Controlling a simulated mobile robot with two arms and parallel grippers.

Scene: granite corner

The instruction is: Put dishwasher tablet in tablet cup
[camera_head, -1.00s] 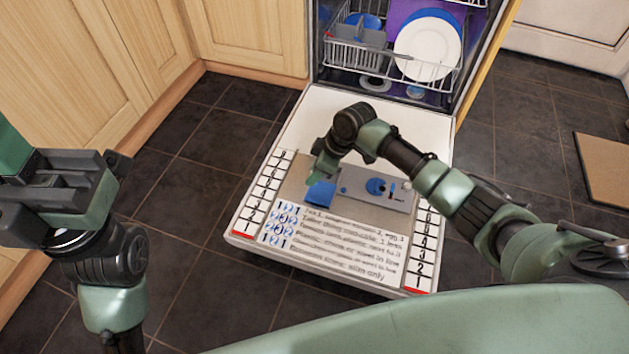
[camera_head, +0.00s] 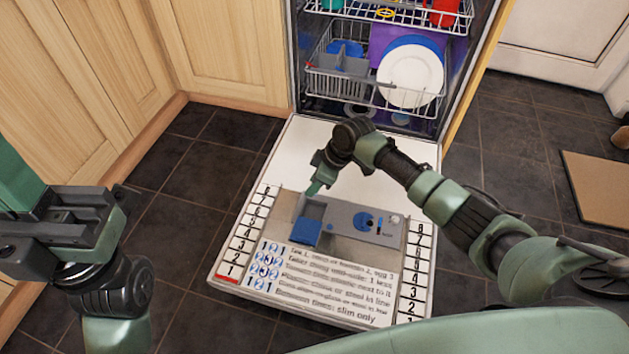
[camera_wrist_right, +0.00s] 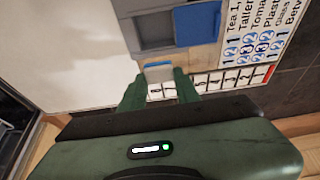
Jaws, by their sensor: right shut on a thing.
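The dishwasher tablet (camera_wrist_right: 158,72), white with a blue top, is pinched between the fingertips of my right gripper (camera_wrist_right: 160,82). The grey dispenser (camera_head: 345,224) lies in the open dishwasher door. Its tablet cup (camera_head: 313,208) is open at the left end, with the blue lid (camera_head: 306,232) tipped out toward me. My right gripper (camera_head: 313,189) is just behind the cup. In the wrist view the cup (camera_wrist_right: 155,30) and lid (camera_wrist_right: 196,22) lie beyond the fingertips, apart from the tablet. The tablet is too small to make out in the head view. My left gripper (camera_head: 112,208) is far left, away from the door; its jaw gap is unclear.
The open door (camera_head: 330,145) carries printed text and number strips. Behind it, the lower rack (camera_head: 345,85) holds a white plate (camera_head: 410,75). Wooden cupboards (camera_head: 225,50) stand at the left. Dark tiled floor (camera_head: 190,190) is clear beside the door.

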